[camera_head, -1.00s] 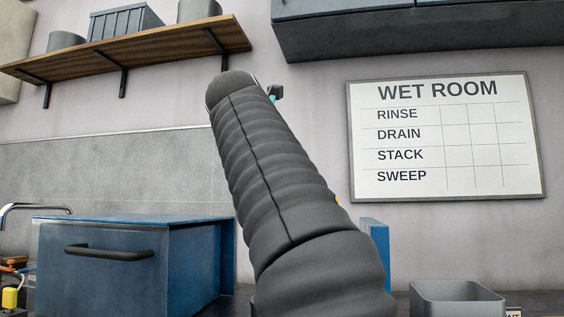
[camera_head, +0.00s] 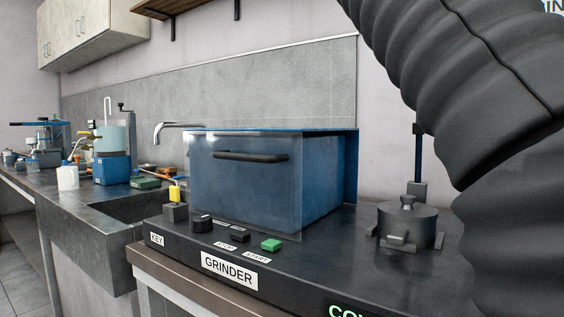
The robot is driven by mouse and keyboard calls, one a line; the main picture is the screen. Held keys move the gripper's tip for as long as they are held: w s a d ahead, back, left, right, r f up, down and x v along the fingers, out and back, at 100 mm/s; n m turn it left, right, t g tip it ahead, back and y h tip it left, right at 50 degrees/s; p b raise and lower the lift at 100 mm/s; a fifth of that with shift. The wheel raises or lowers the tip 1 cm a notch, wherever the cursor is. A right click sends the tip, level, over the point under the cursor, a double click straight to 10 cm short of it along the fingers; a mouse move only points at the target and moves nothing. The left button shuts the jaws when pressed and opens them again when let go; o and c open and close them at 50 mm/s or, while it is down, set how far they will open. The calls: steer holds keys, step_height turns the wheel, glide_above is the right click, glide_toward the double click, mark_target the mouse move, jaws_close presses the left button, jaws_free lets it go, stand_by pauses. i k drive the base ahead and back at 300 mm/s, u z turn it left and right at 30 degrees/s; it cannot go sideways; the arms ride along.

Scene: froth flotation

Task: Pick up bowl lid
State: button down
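A round dark grey bowl (camera_head: 407,227) stands on the black bench top at the right, in a small holder. A grey lid with a knob (camera_head: 407,206) appears to sit on top of it. My arm, in a dark ribbed sleeve, crosses the right side of the view close to the camera, in front of the wall and right of the bowl. My gripper is out of view, so what it holds cannot be seen.
A blue grinder box (camera_head: 245,185) with a black handle stands left of the bowl. Its front panel has a green button (camera_head: 271,245) and a yellow key (camera_head: 175,193). A sink (camera_head: 120,207) and a flotation machine (camera_head: 112,150) stand further left.

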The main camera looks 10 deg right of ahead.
mark_target(407, 210)
steer(key=k, duration=1)
